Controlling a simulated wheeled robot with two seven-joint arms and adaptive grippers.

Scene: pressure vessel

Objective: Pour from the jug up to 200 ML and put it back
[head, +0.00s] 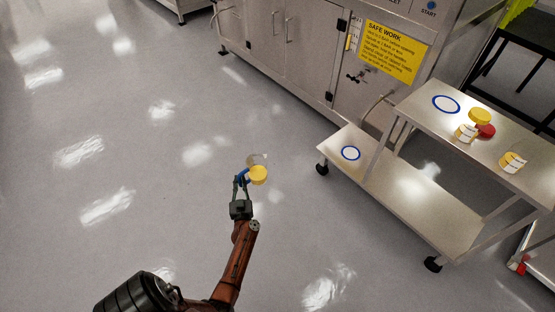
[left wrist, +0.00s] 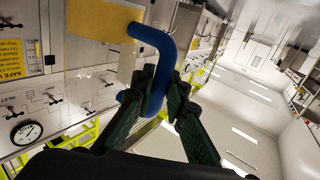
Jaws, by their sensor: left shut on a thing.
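The jug (head: 257,161) is a clear vessel with a blue handle (left wrist: 153,50) and a yellow part (head: 258,176). I cannot tell whether the yellow is liquid or a lid. My left gripper (head: 242,184) is shut on the blue handle and holds the jug out over open floor, left of the cart. In the left wrist view the handle passes between the fingers, and the yellow part (left wrist: 104,20) shows at upper left. Volume marks on the jug are not readable. My right gripper is in no view.
A two-level steel cart (head: 420,190) stands right. Its top has a blue ring (head: 446,104), a yellow-topped container (head: 480,116), a red item (head: 487,131) and labelled jars (head: 466,134). A steel cabinet (head: 290,45) stands behind.

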